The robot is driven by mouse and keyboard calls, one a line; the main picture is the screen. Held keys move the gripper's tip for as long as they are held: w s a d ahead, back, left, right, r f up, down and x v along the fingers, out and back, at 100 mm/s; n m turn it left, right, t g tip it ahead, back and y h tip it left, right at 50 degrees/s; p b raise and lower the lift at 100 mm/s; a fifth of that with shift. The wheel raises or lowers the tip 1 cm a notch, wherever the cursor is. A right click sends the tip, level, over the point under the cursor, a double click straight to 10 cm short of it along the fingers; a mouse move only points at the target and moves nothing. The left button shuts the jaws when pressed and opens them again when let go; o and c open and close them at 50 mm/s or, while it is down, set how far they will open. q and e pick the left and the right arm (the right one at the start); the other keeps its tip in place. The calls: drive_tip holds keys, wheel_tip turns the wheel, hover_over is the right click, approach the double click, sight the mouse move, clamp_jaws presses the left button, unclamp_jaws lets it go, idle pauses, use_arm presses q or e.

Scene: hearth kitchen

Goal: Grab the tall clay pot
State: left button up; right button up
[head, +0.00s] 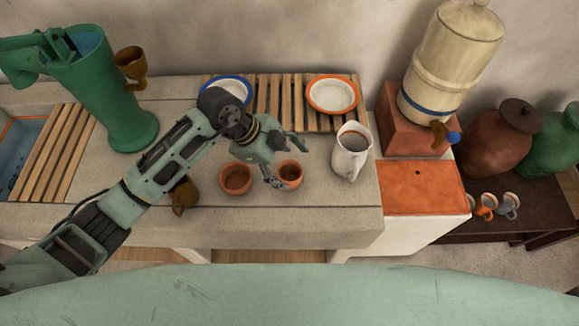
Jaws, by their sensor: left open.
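Two small clay pots stand on the stone counter, a left one (236,179) and a right one (290,176). From above I cannot tell which of the two is taller. A larger reddish-brown lidded clay jar (495,143) stands on the dark bench at the right. My left gripper (287,164) is open and reaches down at the right small pot. One finger is at that pot's left side and the other is above its far rim. I cannot tell whether they touch it. My right gripper is not in view.
A white pitcher (350,153) stands just right of the pots. A slatted rack with a blue-rimmed plate (227,90) and an orange-rimmed plate (332,94) is behind. A brown jug (182,196) is partly hidden by my left arm. The counter's front strip is clear.

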sight(290, 175)
use_arm(q)
drive_tip(key=shift+w+a+f+y, duration=0.15)
drive_tip(key=shift+a+y, duration=0.05)
drive_tip(key=shift+a, duration=0.25)
drive_tip(key=shift+w+a+f+y, duration=0.1)
drive_tip(key=shift+w+a+y, duration=0.1)
drive_tip(key=shift+a, duration=0.2)
drive_tip(key=shift+a+f, duration=0.1)
drive_tip(key=shift+f, duration=0.15)
drive_tip(key=shift+p+x, duration=0.5)
drive_tip(key=shift+x, duration=0.7)
drive_tip(key=p+x, duration=0.1)
drive_tip(key=x, duration=0.3)
drive_tip(key=shift+w+f, duration=0.1)
drive_tip(key=shift+w, duration=0.05)
drive_tip(key=shift+f, duration=0.3)
drive_tip(key=c, duration=1.3)
